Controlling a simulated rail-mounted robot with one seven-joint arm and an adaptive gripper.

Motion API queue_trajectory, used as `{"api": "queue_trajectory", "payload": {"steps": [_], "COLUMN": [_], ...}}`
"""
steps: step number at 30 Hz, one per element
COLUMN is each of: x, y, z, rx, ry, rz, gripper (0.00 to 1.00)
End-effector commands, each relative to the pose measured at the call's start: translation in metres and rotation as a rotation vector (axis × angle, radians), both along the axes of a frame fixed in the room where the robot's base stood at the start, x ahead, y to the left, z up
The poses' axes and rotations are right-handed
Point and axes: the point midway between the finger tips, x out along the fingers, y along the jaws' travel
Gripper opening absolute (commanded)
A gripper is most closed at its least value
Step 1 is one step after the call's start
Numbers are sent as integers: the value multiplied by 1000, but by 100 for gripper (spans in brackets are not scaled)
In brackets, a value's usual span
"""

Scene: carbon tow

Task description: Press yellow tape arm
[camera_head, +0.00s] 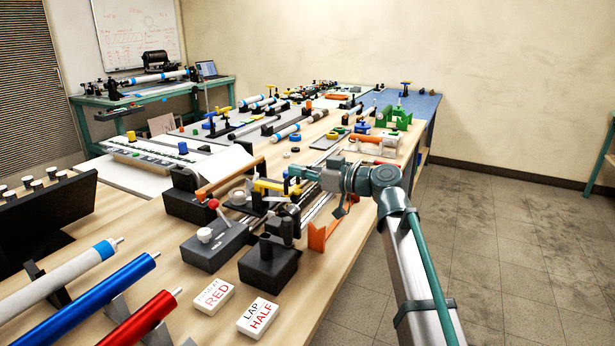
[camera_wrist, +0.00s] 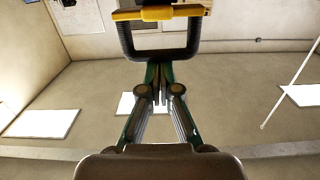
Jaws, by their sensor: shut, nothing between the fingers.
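A yellow bar, which looks like the tape arm (camera_head: 268,186), sits on a black device in the middle of the bench. In the wrist view a yellow bar (camera_wrist: 130,15) crosses the top of the picture, joined to a dark U-shaped frame (camera_wrist: 126,42). My gripper (camera_head: 291,171) is just behind and above the yellow arm in the head view. Its fingers (camera_wrist: 160,68) are shut and empty, and their tips point toward the dark frame. I cannot tell whether they touch it.
A black box with a red-knobbed lever (camera_head: 214,204) and a second black box (camera_head: 268,262) stand in front. An orange bracket (camera_head: 317,236) is near the bench's right edge. White labels reading RED (camera_head: 214,295) and HALF (camera_head: 258,316) lie nearer. The floor (camera_head: 500,260) on the right is clear.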

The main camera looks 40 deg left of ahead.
Motion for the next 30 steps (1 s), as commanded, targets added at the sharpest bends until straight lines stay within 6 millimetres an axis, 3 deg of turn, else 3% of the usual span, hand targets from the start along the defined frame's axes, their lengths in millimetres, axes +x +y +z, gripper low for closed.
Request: {"api": "queue_trajectory", "payload": {"steps": [12,25,30], "x": [-5,-5,-5], "y": [-6,-8,-8], "z": [-19,-24,-17], "rx": [-11,-13,-10], "ry": [-2,0,1], "rz": [10,9,8], "gripper": [0,0,0]}}
